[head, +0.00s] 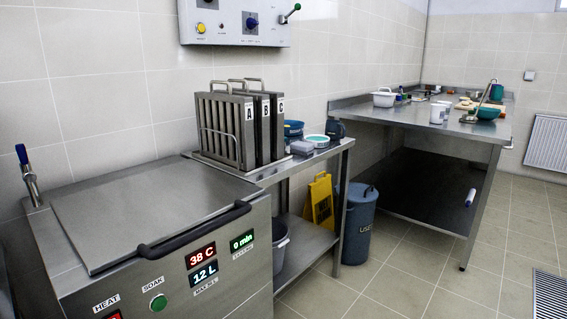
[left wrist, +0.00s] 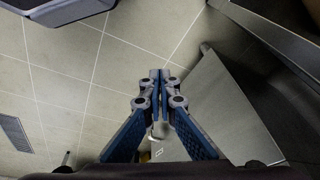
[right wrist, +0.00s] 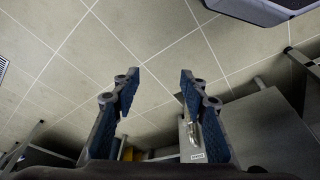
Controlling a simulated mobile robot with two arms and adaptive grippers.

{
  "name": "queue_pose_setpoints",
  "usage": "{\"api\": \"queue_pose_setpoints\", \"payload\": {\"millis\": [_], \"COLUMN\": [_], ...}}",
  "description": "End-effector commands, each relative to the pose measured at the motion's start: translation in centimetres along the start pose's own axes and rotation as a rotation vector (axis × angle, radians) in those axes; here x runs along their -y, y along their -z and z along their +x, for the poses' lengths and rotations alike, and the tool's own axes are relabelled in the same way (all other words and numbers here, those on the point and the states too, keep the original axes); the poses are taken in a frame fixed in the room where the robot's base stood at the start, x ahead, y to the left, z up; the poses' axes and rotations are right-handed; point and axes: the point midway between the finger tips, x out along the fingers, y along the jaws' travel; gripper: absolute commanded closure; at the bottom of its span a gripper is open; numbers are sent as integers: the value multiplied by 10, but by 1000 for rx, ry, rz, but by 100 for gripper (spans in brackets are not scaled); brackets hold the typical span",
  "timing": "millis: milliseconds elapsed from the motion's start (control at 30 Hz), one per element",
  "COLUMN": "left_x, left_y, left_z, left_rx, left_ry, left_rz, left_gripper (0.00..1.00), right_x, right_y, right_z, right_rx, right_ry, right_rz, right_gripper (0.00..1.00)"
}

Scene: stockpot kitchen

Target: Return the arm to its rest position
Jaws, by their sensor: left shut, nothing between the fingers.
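Neither gripper shows in the head view. In the left wrist view my left gripper (left wrist: 159,75) is shut, its two fingertips together with nothing between them, above the tiled floor. In the right wrist view my right gripper (right wrist: 160,72) is open, its fingers wide apart and empty, also above the floor.
A steel tank (head: 150,205) with a closed lid fills the left of the head view. A steel shelf table (head: 300,245) holds lettered racks (head: 238,125). A lidded bin (head: 359,225) and yellow sign (head: 320,203) stand beside it. Open floor (head: 420,260) lies right, before a worktable (head: 390,115).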

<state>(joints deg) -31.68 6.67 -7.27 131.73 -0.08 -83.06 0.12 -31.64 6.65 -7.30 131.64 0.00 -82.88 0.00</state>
Motion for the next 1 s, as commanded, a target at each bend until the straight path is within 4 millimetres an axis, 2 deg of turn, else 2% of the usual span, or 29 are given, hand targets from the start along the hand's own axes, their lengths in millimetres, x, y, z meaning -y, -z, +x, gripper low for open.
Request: {"api": "queue_pose_setpoints", "payload": {"millis": [267,467,600,700,833,1000], "left_x": [-4,-7,-9,-10,-11,-10], "left_y": [-10,-41,-76,-106,-150,-204], "left_z": [41,82,105,116,120,114], "left_rx": [39,77,104,125,151,178], "left_ry": [-8,-13,-17,-19,-22,-24], "left_rz": [7,14,20,25,31,38], "left_gripper": [100,100,100,100,100,100], "right_x": [3,6,8,9,10,9], "right_y": [-11,-41,-77,-107,-151,-204], "right_z": [41,82,105,115,119,113], "right_rx": [41,78,106,127,153,180], "right_ry": [6,12,15,17,20,22], "right_rz": [-5,-12,-17,-22,-29,-36], "right_gripper": [60,60,60,60,60,60]}}
